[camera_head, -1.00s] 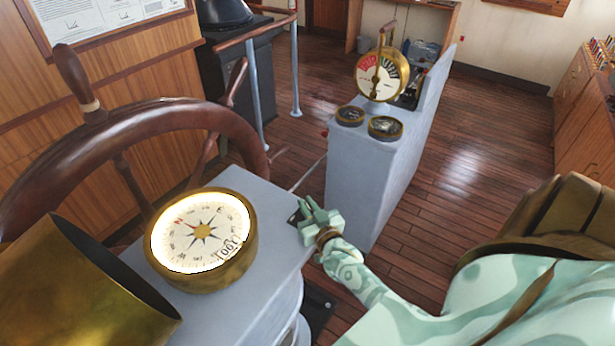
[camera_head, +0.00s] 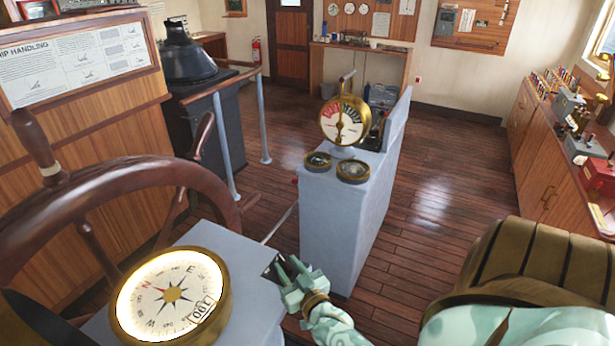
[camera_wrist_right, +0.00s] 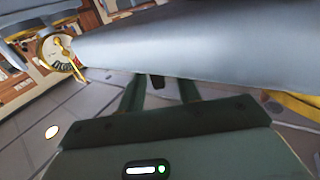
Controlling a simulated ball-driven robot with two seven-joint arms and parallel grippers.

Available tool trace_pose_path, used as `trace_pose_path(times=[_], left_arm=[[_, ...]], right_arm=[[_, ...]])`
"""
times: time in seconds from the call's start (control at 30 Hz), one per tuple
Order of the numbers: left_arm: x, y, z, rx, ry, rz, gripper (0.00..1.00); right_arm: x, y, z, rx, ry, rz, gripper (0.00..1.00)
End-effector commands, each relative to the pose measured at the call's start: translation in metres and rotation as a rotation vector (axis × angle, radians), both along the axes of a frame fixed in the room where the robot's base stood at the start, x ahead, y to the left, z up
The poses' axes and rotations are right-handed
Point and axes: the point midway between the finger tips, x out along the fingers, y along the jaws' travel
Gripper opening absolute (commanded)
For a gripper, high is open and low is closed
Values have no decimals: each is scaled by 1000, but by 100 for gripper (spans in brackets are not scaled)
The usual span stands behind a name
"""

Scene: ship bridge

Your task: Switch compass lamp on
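The compass (camera_head: 172,296) is a brass-rimmed bowl with a white dial and star, at the lower left of the head view. Its dial glows bright. It sits on a grey stand (camera_head: 246,290). My right gripper (camera_head: 286,272) is beside the stand's right edge. In the right wrist view its two fingers (camera_wrist_right: 160,92) are apart under the stand's grey body (camera_wrist_right: 190,45). A small dark part (camera_wrist_right: 157,82), perhaps a switch, shows between them. I cannot tell whether they touch it. My left gripper is not in view.
A wooden steering wheel (camera_head: 130,175) stands left of the compass. A grey console (camera_head: 345,215) with a brass telegraph (camera_head: 345,120) is just beyond my right gripper. A railing (camera_head: 218,140) stands behind the wheel.

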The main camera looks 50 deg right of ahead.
Motion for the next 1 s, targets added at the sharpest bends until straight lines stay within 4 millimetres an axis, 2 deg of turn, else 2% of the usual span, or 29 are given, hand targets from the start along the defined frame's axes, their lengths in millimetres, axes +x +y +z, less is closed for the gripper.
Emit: trace_pose_path(times=[0.03, 0.2, 0.3, 0.43, 0.6, 1.0], left_arm=[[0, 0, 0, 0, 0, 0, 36], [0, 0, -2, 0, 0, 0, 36], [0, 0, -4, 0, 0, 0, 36], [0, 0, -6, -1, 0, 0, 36], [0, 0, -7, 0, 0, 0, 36], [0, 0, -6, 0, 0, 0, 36]], right_arm=[[-16, 4, -1, 1, 4, -1, 34], [-61, 16, -2, 2, 3, -1, 34], [-83, 22, -2, 0, 3, -1, 34], [-104, 27, -1, -1, 2, -1, 34], [-115, 30, 0, 0, -1, -1, 34], [-116, 30, 0, -1, -1, -1, 34]])
